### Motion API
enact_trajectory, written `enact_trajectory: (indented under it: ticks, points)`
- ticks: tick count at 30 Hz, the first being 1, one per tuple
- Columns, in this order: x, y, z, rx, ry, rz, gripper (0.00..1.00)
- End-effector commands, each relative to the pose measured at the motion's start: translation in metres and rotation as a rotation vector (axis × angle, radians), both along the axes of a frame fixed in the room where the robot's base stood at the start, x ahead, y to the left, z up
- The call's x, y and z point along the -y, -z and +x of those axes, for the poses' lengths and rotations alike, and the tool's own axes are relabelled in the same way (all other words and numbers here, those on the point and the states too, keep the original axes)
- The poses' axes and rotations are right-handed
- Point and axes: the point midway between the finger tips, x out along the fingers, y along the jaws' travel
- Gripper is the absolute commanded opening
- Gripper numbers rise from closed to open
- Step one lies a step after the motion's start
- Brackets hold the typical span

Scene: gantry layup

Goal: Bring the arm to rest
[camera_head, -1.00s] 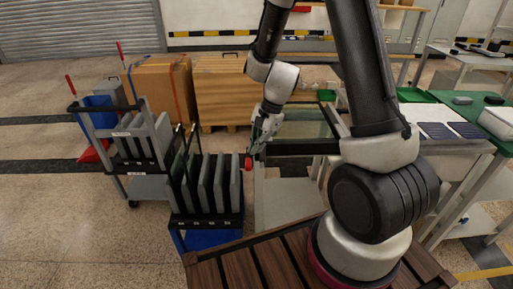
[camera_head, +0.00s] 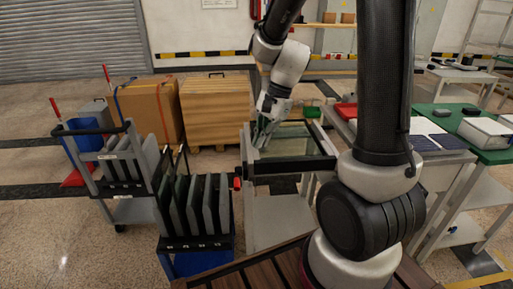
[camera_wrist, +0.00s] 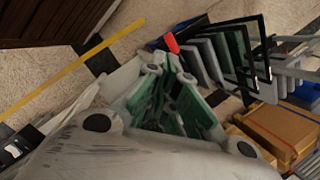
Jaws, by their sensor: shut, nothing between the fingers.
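My gripper (camera_head: 262,146) hangs from my bent arm in the head view, above the left part of a table that bears a glass-topped dark frame (camera_head: 290,165). I cannot tell the exact height between its fingertips and the glass. In the wrist view my gripper (camera_wrist: 172,65) shows its grey and green fingers drawn together, with nothing between them. My upper arm and large dark joint hide part of the table's right side.
A rack of upright dark panels (camera_head: 200,205) stands left of the frame, with a red knob (camera_head: 237,183) on its right side. A cart (camera_head: 120,165) stands farther left. A green-topped table (camera_head: 460,122) stands right.

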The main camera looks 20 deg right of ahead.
Motion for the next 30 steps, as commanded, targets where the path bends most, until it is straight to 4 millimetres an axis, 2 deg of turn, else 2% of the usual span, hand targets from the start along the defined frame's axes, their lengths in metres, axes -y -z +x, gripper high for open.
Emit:
enact_trajectory:
  ticks: [17,22,26,30]
  points:
    - [0.001,-0.004,-0.002,0.0,-0.001,0.0,0.0]
    - [0.002,-0.004,-0.004,0.019,-0.093,-0.004,0.0]
    - [0.014,0.0,-0.032,0.019,-0.348,-0.043,0.0]
    - [0.034,-0.029,-0.067,0.089,-0.634,-0.112,0.0]
